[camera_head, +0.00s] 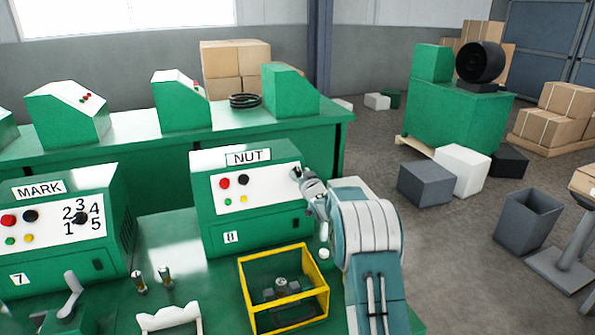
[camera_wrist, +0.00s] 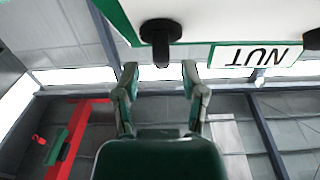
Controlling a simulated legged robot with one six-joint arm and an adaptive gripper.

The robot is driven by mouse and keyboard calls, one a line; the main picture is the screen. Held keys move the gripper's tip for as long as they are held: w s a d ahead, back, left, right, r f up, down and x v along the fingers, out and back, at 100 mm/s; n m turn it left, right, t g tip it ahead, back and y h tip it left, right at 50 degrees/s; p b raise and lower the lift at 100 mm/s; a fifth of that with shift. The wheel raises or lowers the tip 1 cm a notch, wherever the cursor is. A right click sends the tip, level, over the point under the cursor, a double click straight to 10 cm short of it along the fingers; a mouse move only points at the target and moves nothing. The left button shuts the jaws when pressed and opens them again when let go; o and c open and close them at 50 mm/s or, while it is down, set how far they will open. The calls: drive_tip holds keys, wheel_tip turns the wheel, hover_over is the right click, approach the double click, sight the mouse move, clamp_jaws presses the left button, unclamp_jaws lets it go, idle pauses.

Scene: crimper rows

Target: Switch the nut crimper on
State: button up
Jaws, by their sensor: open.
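The nut crimper (camera_head: 262,225) is a green box with a white panel and a NUT label (camera_head: 248,158). Its panel has a red button (camera_head: 224,183), a black button (camera_head: 243,180) and small lights. My gripper (camera_head: 300,175) is at the panel's right side and hides part of it. In the wrist view, the NUT label (camera_wrist: 249,55) is upside down and a black rotary knob (camera_wrist: 160,32) sticks out from the panel. My gripper (camera_wrist: 160,70) is open, its two fingers on either side of the knob's line. The knob appears just ahead of the fingertips, with no clear contact.
The MARK crimper (camera_head: 60,235) stands to the left on the same green bench. A yellow frame (camera_head: 243,275) with a grey mechanism inside sits in front of the nut crimper. A second green bench (camera_head: 225,130) with more machines runs behind.

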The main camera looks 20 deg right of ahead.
drive_tip(key=shift+w+a, duration=0.15)
drive_tip(key=shift+w, duration=1.25)
clamp_jaws()
